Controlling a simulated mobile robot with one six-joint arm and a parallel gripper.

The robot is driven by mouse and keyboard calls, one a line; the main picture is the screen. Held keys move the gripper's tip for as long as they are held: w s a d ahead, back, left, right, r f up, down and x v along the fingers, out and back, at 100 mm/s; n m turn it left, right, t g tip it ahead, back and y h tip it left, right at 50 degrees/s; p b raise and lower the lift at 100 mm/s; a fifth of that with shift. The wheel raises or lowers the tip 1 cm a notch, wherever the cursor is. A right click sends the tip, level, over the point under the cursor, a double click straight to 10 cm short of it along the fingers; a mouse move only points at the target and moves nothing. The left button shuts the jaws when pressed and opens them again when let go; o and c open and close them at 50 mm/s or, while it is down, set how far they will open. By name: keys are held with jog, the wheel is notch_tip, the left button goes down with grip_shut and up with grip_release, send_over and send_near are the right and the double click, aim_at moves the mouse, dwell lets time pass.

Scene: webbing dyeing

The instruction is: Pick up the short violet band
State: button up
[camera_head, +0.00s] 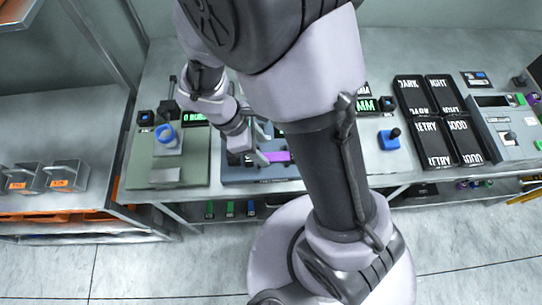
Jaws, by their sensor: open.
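The short violet band (279,156) lies on a blue-grey fixture (262,174) at the middle of the bench. Its right end is close to my arm's dark link, which hides part of the fixture. My gripper (264,144) is open at the band's left end. One finger shows above the band's level in the picture and one close beside its left end. I cannot tell whether a finger touches the band.
Right are a blue joystick box (389,140), black labelled bins (433,148) and a grey panel (507,125). Metal boxes (68,175) stand on the left shelf. Small coloured items sit below the bench.

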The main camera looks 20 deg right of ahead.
aim_at(272, 157)
jog(key=b+x, duration=0.1)
jog(key=x, duration=0.2)
jog(key=b+x, duration=0.1)
jog(key=x, duration=0.1)
jog(key=shift+w+f+b, duration=0.1)
jog(key=shift+w+b, duration=0.15)
jog(key=shift+b, duration=0.1)
grip_shut()
jog(key=shift+r, duration=0.3)
